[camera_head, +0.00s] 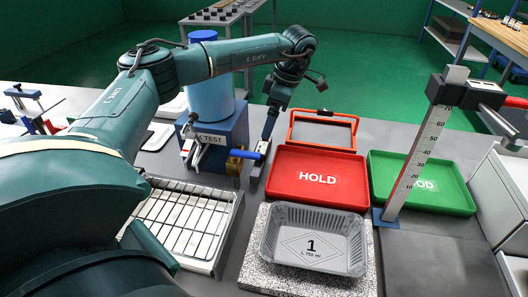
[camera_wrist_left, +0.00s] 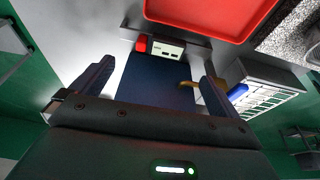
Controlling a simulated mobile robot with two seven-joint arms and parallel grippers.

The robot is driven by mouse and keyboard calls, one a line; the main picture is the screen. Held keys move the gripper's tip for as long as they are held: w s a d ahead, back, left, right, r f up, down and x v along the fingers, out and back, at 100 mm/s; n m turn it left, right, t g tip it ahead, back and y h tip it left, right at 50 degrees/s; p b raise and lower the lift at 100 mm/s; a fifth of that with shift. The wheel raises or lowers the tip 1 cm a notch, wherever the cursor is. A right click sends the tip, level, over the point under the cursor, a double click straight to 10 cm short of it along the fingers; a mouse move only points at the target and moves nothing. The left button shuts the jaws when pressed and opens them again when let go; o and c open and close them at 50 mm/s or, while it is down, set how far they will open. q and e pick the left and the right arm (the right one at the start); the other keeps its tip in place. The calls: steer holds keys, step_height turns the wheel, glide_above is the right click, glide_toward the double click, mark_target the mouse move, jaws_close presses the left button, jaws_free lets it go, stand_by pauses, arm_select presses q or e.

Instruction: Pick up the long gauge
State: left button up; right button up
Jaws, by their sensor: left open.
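A tall upright scale (camera_head: 414,158) with numbered marks stands on a blue foot at the right, in front of the green tray. A small blue-handled piece (camera_head: 247,154) shows beside the blue TEST block (camera_head: 212,160); it also shows in the left wrist view (camera_wrist_left: 237,91). I cannot tell which of these is the long gauge. My left gripper (camera_head: 264,150) is low at the right side of the TEST block, far from the scale. In the left wrist view its fingers (camera_wrist_left: 150,82) are apart, with nothing seen held between them. My right gripper is not in view.
A foil tray (camera_head: 313,262) marked 1 sits on a speckled slab (camera_head: 258,276). The red HOLD tray (camera_head: 318,199) and green tray (camera_head: 455,207) lie behind. A wire rack (camera_head: 190,215) is at the left, with an orange-framed device (camera_head: 322,116) behind the red tray.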

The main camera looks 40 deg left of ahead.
mark_target(262, 145)
arm_select(q)
steer(key=p+x, duration=0.1)
steer(key=x, duration=0.7)
steer(key=shift+f, duration=0.3)
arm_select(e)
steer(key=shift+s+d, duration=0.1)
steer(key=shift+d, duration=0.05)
arm_select(q)
steer(key=shift+c, duration=0.3)
steer(key=c, duration=1)
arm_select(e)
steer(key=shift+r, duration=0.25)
arm_select(q)
steer(key=shift+r, duration=0.1)
